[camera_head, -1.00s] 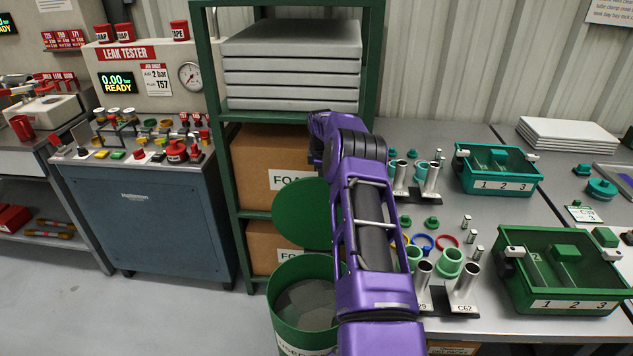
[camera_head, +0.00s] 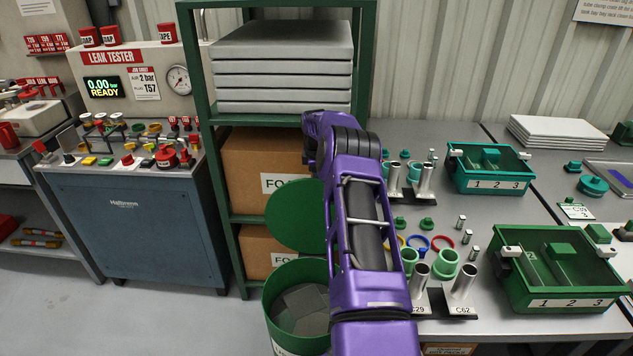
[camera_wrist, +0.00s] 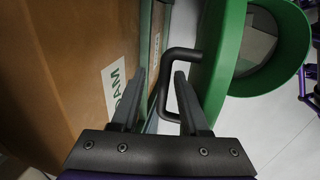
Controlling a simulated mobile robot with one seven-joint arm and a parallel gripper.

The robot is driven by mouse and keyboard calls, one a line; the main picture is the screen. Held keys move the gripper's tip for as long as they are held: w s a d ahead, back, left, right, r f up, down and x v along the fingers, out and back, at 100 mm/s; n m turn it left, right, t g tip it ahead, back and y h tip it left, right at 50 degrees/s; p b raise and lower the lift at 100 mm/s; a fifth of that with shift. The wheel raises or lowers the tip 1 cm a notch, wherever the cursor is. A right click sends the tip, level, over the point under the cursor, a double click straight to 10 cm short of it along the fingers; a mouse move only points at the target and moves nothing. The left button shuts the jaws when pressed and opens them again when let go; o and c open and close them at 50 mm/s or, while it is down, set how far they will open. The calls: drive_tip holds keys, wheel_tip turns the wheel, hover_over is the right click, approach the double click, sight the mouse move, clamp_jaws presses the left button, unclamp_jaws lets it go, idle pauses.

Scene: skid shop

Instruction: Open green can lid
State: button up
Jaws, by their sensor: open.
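The green can (camera_head: 280,330) stands on the floor in front of the shelf, partly behind my arm. Its round green lid (camera_head: 296,216) stands up steeply at the can's back, and the can's mouth is uncovered with grey pieces inside. In the wrist view the lid (camera_wrist: 217,60) shows edge-on, with a dark bent handle (camera_wrist: 172,85) on its outer side. My gripper (camera_wrist: 165,80) is open, with its fingers on either side of part of the handle. I cannot tell whether they touch it. In the head view my gripper is hidden behind my purple arm.
A green shelf (camera_head: 237,262) with cardboard FOAM boxes (camera_head: 262,165) stands close behind the lid. A workbench (camera_head: 500,215) with tubes and green trays (camera_head: 560,290) lies to the right. The leak tester cabinet (camera_head: 130,225) is on the left. Floor (camera_head: 60,310) is clear at lower left.

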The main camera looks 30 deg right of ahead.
drive_tip(key=shift+a, duration=0.1)
drive_tip(key=p+v, duration=0.1)
drive_tip(key=v, duration=1.6)
drive_tip(key=shift+r, duration=0.25)
